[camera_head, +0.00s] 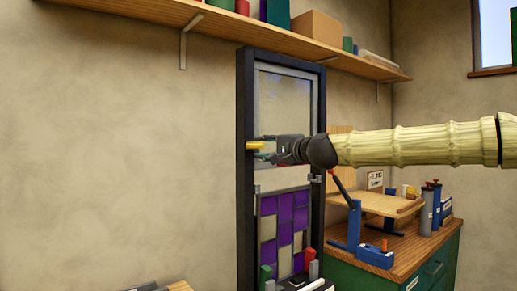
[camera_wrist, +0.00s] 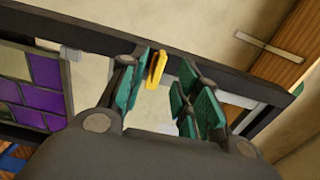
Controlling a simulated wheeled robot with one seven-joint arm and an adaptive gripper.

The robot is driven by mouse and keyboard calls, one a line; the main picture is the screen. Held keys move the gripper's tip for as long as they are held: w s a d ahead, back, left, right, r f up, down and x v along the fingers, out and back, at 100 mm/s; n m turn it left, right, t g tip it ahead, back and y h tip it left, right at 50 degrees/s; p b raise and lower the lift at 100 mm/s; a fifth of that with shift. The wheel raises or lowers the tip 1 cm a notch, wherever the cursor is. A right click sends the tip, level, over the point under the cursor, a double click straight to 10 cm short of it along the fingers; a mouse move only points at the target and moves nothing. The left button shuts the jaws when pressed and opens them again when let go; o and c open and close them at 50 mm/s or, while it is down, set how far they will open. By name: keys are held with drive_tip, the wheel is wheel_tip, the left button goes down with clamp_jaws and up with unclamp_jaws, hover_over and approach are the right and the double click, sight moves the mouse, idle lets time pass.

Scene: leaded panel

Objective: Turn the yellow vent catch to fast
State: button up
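The yellow vent catch (camera_head: 256,145) is on the left upright of the dark-framed leaded panel (camera_head: 245,200), at about mid height. It looks like a short bar lying roughly level in the head view. My gripper (camera_head: 272,150) reaches in from the right, with its fingertips close to the catch. In the wrist view, the catch (camera_wrist: 156,72) shows between the tips of my open gripper (camera_wrist: 166,66), much nearer the left finger. I cannot tell whether that finger touches it.
A wooden shelf (camera_head: 150,15) with boxes and tins runs above the panel. Purple and clear panes (camera_head: 285,225) fill its lower part. A green bench (camera_head: 435,270) with a blue-legged stand (camera_head: 353,228) is at the right. Small coloured blocks (camera_head: 265,278) stand before the panel's foot.

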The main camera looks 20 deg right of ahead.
drive_tip(key=shift+v, duration=2.15)
drive_tip(key=shift+a, duration=0.1)
